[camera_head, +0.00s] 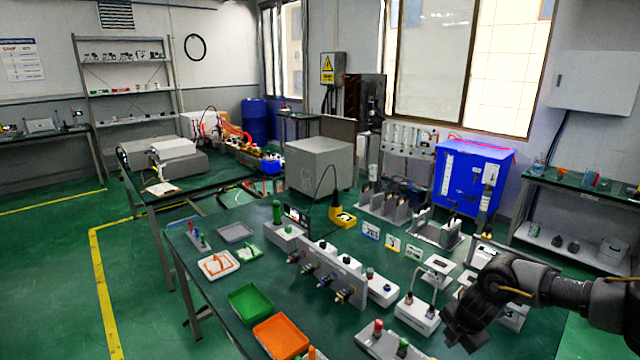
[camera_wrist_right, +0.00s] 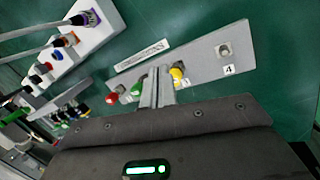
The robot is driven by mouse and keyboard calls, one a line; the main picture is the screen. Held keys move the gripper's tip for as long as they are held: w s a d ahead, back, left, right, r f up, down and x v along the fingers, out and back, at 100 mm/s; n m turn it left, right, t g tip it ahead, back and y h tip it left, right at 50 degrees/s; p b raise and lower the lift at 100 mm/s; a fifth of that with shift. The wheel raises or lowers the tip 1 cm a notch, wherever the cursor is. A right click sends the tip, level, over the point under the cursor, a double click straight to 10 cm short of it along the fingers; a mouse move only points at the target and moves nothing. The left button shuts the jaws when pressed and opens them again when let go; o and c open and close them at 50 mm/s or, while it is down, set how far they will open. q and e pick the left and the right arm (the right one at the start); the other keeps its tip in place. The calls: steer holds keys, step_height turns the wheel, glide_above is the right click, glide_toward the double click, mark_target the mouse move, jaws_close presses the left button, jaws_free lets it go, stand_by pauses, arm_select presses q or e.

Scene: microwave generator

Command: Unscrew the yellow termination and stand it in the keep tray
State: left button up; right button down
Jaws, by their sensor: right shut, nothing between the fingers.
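The yellow termination (camera_wrist_right: 178,73) stands on a grey plate (camera_wrist_right: 205,60) beside the number 3 in the right wrist view. A red (camera_wrist_right: 112,98) and a green termination (camera_wrist_right: 137,86) stand in the same row. A bare port (camera_wrist_right: 224,50) is at number 4. My right gripper (camera_wrist_right: 156,90) is shut and empty. Its fingertips appear over the plate between green and yellow; contact cannot be told. In the head view my right gripper (camera_head: 458,338) is at the lower right, and the yellow termination cannot be made out. No tray is clearly marked as the keep tray. My left gripper is out of view.
A green tray (camera_head: 250,302) and an orange tray (camera_head: 280,338) lie at the bench's front left. A grey tray (camera_head: 235,232) and white trays (camera_head: 218,264) lie farther back.

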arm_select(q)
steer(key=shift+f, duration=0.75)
arm_select(e)
steer(key=s+n+g, duration=0.1)
steer(key=n, duration=0.2)
steer(key=s+f+n+y, duration=0.1)
steer(key=n, duration=0.2)
steer(key=s+a+n+g+y, duration=0.1)
steer(key=n, duration=0.2)
steer(key=shift+a+f+g, duration=0.1)
steer(key=shift+f+g, duration=0.2)
steer(key=shift+f, duration=0.1)
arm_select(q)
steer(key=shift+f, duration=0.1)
arm_select(e)
steer(key=shift+f, duration=0.1)
